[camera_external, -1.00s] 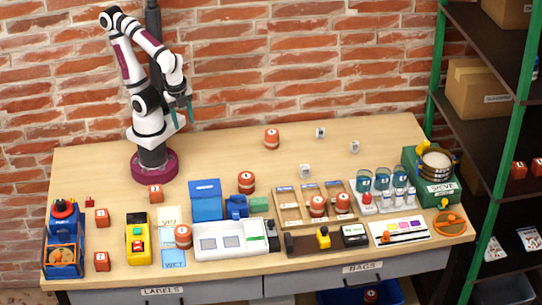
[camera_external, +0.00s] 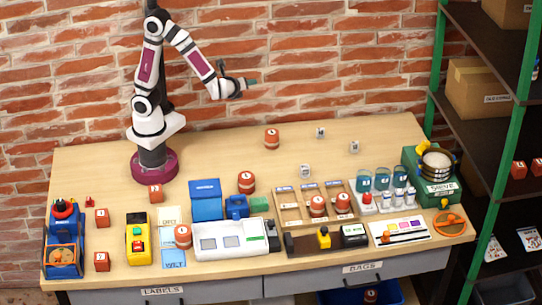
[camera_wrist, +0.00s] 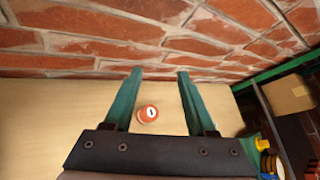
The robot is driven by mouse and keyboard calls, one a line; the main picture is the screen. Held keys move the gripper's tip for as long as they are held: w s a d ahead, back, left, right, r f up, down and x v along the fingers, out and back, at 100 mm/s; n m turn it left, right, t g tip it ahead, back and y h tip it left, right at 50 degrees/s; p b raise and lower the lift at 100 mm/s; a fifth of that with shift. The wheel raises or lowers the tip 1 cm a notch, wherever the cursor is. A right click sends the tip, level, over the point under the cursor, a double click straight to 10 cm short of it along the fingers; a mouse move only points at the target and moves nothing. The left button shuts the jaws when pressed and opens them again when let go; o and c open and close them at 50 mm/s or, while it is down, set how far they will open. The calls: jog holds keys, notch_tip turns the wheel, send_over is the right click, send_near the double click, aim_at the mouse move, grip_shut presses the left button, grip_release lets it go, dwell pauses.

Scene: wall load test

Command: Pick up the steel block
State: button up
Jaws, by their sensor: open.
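No block in view is plainly marked as steel. Several small pale grey blocks with dark markings stand apart on the table: one at the back (camera_external: 320,132), one to its right (camera_external: 354,147) and one nearer the middle (camera_external: 305,170). I cannot tell their material. My gripper (camera_external: 239,75) is raised in front of the brick wall, well above the table's back, pointing right. In the wrist view my gripper (camera_wrist: 159,72) is open with nothing held. A red-orange canister (camera_wrist: 148,113) shows between its fingers, farther off on the table.
The same kind of canister (camera_external: 271,139) stands at the back of the table. A blue box (camera_external: 205,199), a wooden divided tray (camera_external: 290,211) and a white device (camera_external: 232,240) crowd the front. A green sieve stand (camera_external: 432,185) is at right, near dark shelving.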

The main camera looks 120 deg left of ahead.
jog(key=w+a+f+m+t+y, duration=0.2)
jog(key=w+a+f+m, duration=0.15)
jog(key=a, duration=0.35)
jog(key=m+t+h, duration=0.2)
jog(key=m+t, duration=0.5)
jog(key=m, duration=0.3)
send_near(327, 135)
jog(key=a, duration=0.1)
jog(key=w+a, duration=0.1)
jog(key=a, duration=0.1)
jog(key=shift+w+a+r, duration=0.15)
jog(key=shift+w+a, duration=0.05)
jog(key=shift+w, duration=0.15)
jog(key=x, duration=0.5)
jog(key=shift+w+a, duration=0.2)
jog(key=shift+a, duration=0.15)
grip_shut()
jog(key=shift+r, duration=0.1)
